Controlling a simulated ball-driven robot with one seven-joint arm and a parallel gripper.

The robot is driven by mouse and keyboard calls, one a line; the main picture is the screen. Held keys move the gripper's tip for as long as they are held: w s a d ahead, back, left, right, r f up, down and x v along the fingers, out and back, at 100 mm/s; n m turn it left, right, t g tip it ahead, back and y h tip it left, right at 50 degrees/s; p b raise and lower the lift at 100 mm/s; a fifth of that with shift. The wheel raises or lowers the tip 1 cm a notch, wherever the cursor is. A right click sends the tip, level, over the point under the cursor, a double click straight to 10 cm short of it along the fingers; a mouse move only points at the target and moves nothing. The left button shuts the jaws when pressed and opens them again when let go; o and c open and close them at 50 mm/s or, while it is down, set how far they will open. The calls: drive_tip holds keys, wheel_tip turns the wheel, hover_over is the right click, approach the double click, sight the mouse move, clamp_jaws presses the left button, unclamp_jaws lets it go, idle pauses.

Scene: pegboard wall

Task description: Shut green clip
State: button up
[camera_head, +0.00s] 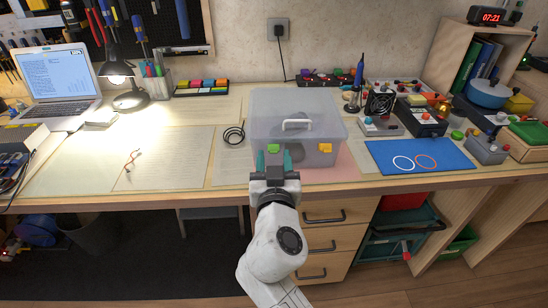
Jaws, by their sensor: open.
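A green clip (273,148) is on the left of the box's front and a yellow clip (325,147) on the right. My gripper (273,160) is open directly in front of the green clip, its teal fingers on either side of it in the picture. Whether the fingers touch the clip, I cannot tell. The gripper hides the lower part of the box front there. Whether the green clip is shut is too small to tell.
A coiled black cable (234,135) lies left of the box, and a blue mat (421,156) with two rings lies right of it. A lit lamp (117,72) and a laptop (56,80) stand at the left. Electronics crowd the right. Drawers (334,240) are below the desk edge.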

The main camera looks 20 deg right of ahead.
drive_tip(key=shift+w+d, duration=0.15)
drive_tip(key=shift+w, duration=0.2)
drive_tip(key=shift+c, duration=0.2)
clamp_jaws()
